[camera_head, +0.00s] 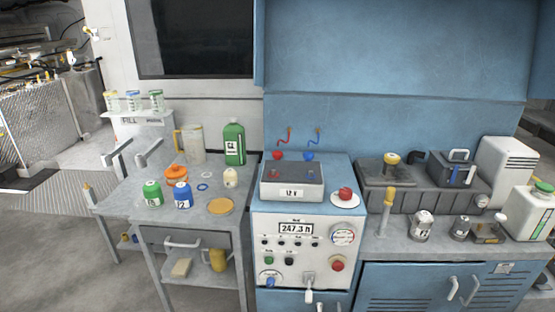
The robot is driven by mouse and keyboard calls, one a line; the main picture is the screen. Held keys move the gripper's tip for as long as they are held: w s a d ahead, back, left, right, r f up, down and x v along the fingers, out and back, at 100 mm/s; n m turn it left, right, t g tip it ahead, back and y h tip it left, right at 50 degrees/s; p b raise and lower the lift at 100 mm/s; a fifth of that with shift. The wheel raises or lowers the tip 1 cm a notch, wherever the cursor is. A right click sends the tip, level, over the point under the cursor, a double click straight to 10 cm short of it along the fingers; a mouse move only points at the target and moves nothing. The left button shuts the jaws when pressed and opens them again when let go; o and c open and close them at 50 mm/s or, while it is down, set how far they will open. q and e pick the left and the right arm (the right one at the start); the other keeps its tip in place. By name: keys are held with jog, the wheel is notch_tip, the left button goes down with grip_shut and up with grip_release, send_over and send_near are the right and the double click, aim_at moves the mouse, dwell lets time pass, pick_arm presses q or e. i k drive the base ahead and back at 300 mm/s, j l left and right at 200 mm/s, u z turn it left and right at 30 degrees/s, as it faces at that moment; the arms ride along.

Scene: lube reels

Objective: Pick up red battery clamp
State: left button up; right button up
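A grey box labelled 12 V (292,181) sits on top of the blue cabinet with the gauge panel. A red piece (277,155) with a red curled lead (284,137) is at its back left; it looks like the red clamp, but is too small to tell its shape. A blue piece (309,155) with a blue lead (317,137) is to its right. A separate red round object (345,193) rests on a white disc to the right of the box. Neither of my grippers is in view.
A grey cart (120,196) at left holds bottles, a jug and an orange item. The blue panelled cabinet (298,270) stands in the middle. A workbench (400,240) at right carries containers and a dark battery-like case. Grey floor lies at front left.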

aim_at(276, 155)
jog(key=i+j+z, duration=0.1)
jog(key=z, duration=0.3)
jog(key=j+z, duration=0.2)
jog(key=z, duration=0.15)
jog(key=i+j+z, duration=0.1)
jog(key=z, duration=0.3)
jog(key=j+z, duration=0.4)
jog(key=j, duration=0.55)
jog(key=j+z, duration=0.1)
jog(key=j, duration=1.35)
